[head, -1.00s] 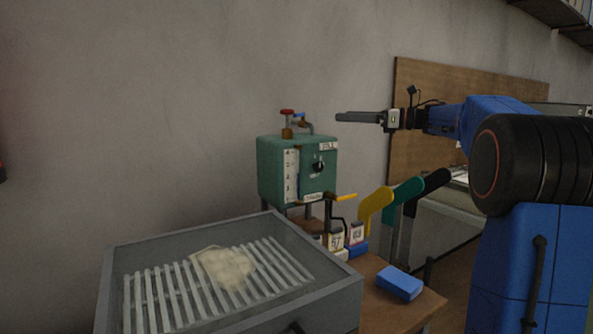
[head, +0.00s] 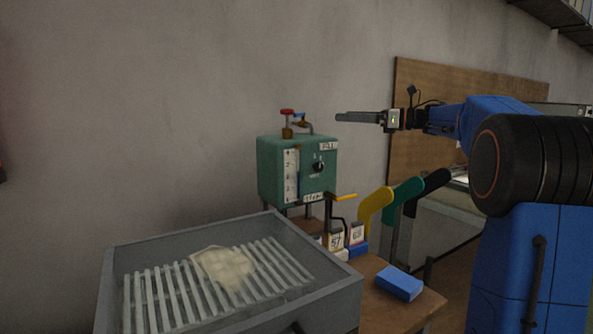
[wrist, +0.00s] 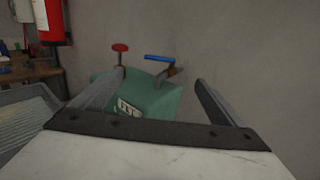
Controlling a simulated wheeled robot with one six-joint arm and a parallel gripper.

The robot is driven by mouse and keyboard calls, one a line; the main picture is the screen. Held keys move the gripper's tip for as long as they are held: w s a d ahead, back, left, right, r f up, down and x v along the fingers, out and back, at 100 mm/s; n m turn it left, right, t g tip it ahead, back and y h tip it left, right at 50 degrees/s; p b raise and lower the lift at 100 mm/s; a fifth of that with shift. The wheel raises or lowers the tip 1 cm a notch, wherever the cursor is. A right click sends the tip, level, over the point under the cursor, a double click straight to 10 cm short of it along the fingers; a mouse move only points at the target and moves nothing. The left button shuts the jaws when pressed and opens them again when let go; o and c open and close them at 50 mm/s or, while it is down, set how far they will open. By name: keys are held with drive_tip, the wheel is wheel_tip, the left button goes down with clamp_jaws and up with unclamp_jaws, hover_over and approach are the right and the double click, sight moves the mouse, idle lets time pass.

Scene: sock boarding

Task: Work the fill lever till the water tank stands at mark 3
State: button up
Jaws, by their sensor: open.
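The green water tank (head: 268,172) stands on the bench against the wall. Its white gauge strip (head: 291,176) has numbered marks and a dark column whose exact level is too small to read. A blue lever (head: 299,116) sits on the pipe on top, beside a red valve handle (head: 287,111). The wrist view shows the blue lever (wrist: 159,58) ahead between the fingers and the red handle (wrist: 120,47) near the left finger. My gripper (head: 340,117) is open and empty, to the right of the lever in the head view and apart from it. The wrist view shows both fingers (wrist: 160,85) spread.
A grey tray with slats (head: 352,300) holding a pale cloth (head: 222,266) stands in front. Yellow, teal and black foot-shaped boards (head: 374,205) stand to the right of the tank. A blue block (head: 399,283) lies on the bench. A red cylinder (wrist: 50,18) hangs at upper left.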

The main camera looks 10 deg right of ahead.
idle(0.3)
drive_tip(key=shift+a, duration=0.15)
drive_tip(key=c, duration=0.9)
drive_tip(key=shift+s+a+r+m, duration=0.1)
drive_tip(key=shift+a+m, duration=0.1)
drive_tip(key=shift+m, duration=0.4)
drive_tip(key=c, duration=0.5)
drive_tip(key=shift+s+a+r+m+h, duration=0.15)
drive_tip(key=shift+a+m+h, duration=0.25)
drive_tip(key=shift+m, duration=0.4)
drive_tip(key=shift+c, duration=1.2)
drive_tip(key=m+t+h, duration=0.3)
drive_tip(key=m+h, duration=0.3)
drive_tip(key=m, duration=1.3)
approach(299, 115)
drive_tip(key=x, duration=1.1)
drive_tip(key=shift+d+r, duration=0.1)
drive_tip(key=shift+d, duration=0.05)
drive_tip(key=shift+c, duration=0.6)
clamp_jaws()
